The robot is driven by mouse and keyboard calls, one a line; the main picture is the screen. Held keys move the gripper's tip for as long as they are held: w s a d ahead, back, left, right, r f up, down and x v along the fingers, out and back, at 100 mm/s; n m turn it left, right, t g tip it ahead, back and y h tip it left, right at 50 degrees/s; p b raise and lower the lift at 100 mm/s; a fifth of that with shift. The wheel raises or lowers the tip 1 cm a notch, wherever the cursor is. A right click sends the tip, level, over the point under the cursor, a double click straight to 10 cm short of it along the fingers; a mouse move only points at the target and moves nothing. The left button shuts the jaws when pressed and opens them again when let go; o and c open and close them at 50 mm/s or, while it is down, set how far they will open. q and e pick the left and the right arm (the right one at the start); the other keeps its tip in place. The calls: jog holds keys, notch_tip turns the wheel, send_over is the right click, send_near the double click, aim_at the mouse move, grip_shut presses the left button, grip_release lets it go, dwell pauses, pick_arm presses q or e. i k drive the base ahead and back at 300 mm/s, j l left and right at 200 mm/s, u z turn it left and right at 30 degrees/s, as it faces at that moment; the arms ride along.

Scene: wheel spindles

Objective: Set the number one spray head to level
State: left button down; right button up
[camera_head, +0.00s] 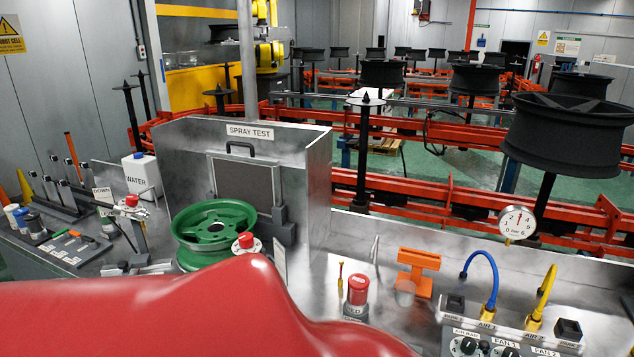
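A spray head with a red knob (131,202) stands on a metal post at the left of the spray test booth. A small sign beside it (103,195) reads DOWN at its top; its lower words are too small to read. A similar red-topped head (246,241) shows in front of the booth, near the right edge of the green wheel (210,228); its lower part is hidden. I cannot read a number on either head, nor tell their tilt exactly. Neither of my grippers is in view.
The booth (315,150) has grey walls and stands behind the green wheel. A WATER bottle (139,172), small pots (35,223), a red can (357,290), an orange stand (418,268) and a gauge (517,223) are on the bench. The lower left foreground is hidden.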

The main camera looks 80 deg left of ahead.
aim_at(137, 213)
jog(key=u, duration=3.7)
